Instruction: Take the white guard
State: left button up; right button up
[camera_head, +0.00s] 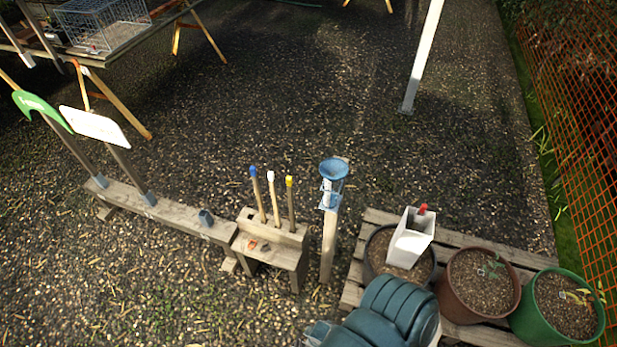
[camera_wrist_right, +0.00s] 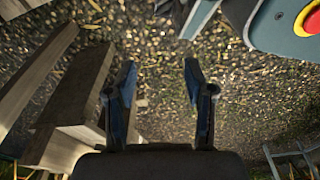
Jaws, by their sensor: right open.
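A white square tube, which looks like the white guard (camera_head: 411,240), stands slightly tilted in a dark pot (camera_head: 376,262) on the pallet. A red tip (camera_head: 422,209) shows at its top; I cannot tell what it belongs to. My right gripper (camera_wrist_right: 160,75) is open and empty in the right wrist view, over gravel with wooden pieces to the left. The guard is not in that view. In the head view my right arm shows at the bottom, in front of the pallet, left of and nearer than the guard. My left gripper is not in view.
A brown pot (camera_head: 478,285) and a green pot (camera_head: 556,306) share the wooden pallet (camera_head: 462,236). A post with a blue funnel (camera_head: 334,170) stands left of the guard. A wooden block (camera_head: 270,238) holds three stakes. A low beam (camera_head: 160,207) holds green- and white-headed tools.

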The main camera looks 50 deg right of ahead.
aim_at(406, 247)
jog(key=z, duration=2.7)
jog(key=i+l, duration=0.1)
jog(key=l, duration=0.2)
jog(key=i+l, duration=0.25)
jog(key=l, duration=0.3)
